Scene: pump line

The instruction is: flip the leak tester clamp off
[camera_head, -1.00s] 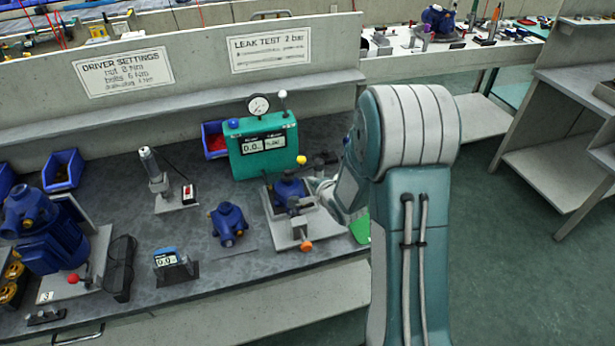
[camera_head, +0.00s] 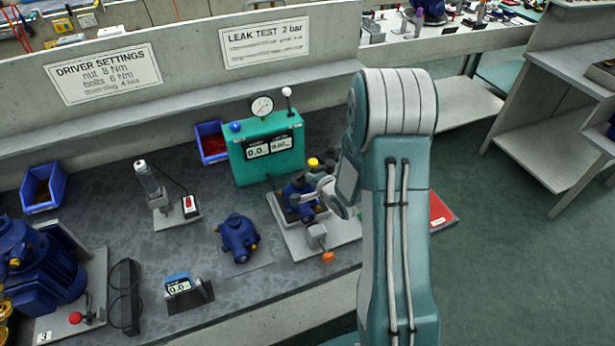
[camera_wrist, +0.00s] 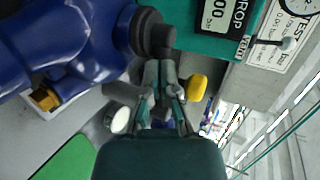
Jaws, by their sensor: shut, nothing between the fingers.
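The teal leak tester (camera_head: 265,150) stands at the back of the bench, with a round dial and a lever with a white ball on top. In front of it, a blue pump housing (camera_head: 300,200) sits on a pale fixture plate (camera_head: 345,232) with clamp parts, a yellow knob (camera_head: 313,162) and an orange knob (camera_head: 327,257). My gripper (camera_head: 322,182) is at the right side of the fixture, partly hiding it. In the wrist view my gripper (camera_wrist: 160,82) is shut and empty, close to a black round end piece (camera_wrist: 152,35) beside the blue housing and the yellow knob (camera_wrist: 196,87). Contact is unclear.
A second blue housing (camera_head: 238,238) and a small display stand (camera_head: 182,290) are left of the fixture. A screwdriver stand (camera_head: 160,195) and a blue bin (camera_head: 211,142) are farther back. A red flat item (camera_head: 441,212) lies right of my arm.

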